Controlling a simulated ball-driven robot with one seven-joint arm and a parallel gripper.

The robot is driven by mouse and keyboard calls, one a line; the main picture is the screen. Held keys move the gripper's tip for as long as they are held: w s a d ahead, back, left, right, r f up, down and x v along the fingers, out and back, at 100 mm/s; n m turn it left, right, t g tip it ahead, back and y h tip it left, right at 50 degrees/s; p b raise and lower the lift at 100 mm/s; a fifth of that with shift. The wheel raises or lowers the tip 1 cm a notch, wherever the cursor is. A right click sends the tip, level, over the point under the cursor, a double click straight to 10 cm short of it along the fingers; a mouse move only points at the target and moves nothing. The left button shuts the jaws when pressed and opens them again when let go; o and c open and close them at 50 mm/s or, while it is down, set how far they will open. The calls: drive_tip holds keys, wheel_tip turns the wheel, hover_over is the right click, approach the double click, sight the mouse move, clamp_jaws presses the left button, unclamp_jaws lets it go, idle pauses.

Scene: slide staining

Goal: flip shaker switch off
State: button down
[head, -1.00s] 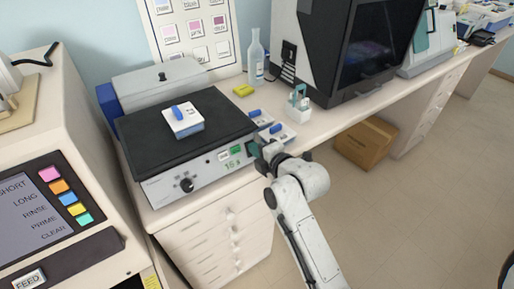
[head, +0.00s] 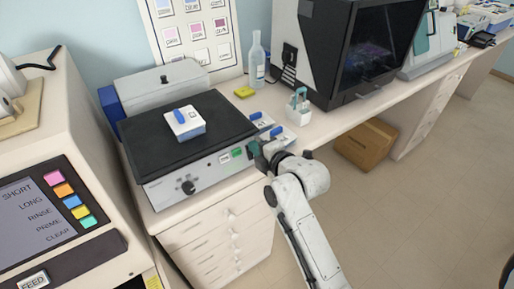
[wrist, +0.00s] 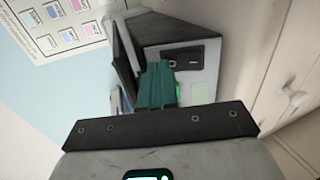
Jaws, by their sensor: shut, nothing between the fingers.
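The shaker has a black platform (head: 150,150) and a grey front panel (head: 165,190) with a dark knob. A black rocker switch (wrist: 184,57) with a pale mark at its right end shows on the panel in the wrist view. My gripper (wrist: 160,78) has its teal fingers together and empty, just in front of the panel, with their tips beside the switch. I cannot tell whether they touch it. In the head view my gripper (head: 254,150) is at the panel's right end and hides the switch.
A white box with a blue-topped lid (head: 185,124) sits on the platform. Similar boxes (head: 279,135) stand right of the shaker, near my gripper.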

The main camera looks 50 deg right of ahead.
drive_tip(key=shift+s, duration=0.1)
drive_tip(key=b+v, duration=0.2)
drive_tip(key=v, duration=0.8)
drive_tip(key=shift+s, duration=0.3)
drive_tip(key=shift+a+r, duration=0.1)
drive_tip(key=s+a+f+m+g+y, duration=0.2)
drive_tip(key=a+f+m+g, duration=0.15)
drive_tip(key=f, duration=0.25)
drive_tip(key=s+a+f+m+g+y, duration=0.1)
drive_tip(key=s+a+f+m+g, duration=0.15)
drive_tip(key=a+f, duration=0.3)
drive_tip(key=s+a+f+m+g, duration=0.3)
drive_tip(key=s+f+m+g, duration=0.3)
drive_tip(key=s, duration=0.6)
wheel_tip(320, 180, down, 3)
drive_tip(key=m, duration=0.3)
drive_tip(key=shift+g+y, duration=0.4)
